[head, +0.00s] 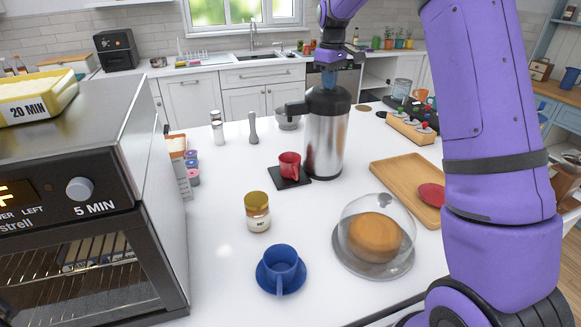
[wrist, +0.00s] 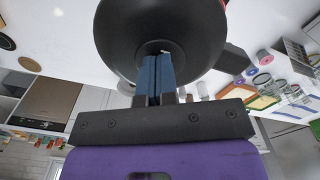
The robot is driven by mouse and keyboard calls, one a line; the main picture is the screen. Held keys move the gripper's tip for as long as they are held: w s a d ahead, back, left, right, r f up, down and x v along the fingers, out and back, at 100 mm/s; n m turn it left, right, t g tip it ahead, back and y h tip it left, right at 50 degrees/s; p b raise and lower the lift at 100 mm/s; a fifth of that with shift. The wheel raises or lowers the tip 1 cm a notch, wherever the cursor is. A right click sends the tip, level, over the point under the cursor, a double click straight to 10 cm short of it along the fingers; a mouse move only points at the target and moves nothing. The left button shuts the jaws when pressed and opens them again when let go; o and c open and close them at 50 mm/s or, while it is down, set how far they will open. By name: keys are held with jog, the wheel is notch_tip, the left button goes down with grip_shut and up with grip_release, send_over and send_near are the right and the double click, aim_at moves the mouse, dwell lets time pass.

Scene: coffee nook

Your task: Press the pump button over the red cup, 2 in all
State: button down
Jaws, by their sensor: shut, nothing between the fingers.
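A steel pump pot (head: 324,140) with a black lid stands on the white counter, its spout pointing left. The red cup (head: 289,163) sits upright on a black square mat (head: 292,183) below the spout. My gripper (head: 328,83) is upright over the pot's top, its blue fingers together and empty. In the wrist view the closed fingertips (wrist: 157,58) are over the middle of the round black lid (wrist: 120,35). They hide most of the pump button there; I cannot tell whether they touch it or how far down it is.
A blue cup (head: 281,266) on a saucer, a gold-lidded jar (head: 257,212) and a glass dome (head: 376,225) over a round brown item stand in front. A wooden tray (head: 405,178) lies right of the pot; an oven (head: 80,170) is at left.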

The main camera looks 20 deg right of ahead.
jog(key=shift+r, duration=1.9)
jog(key=shift+f, duration=1.85)
jog(key=shift+r, duration=1.85)
notch_tip(320, 180, up, 6)
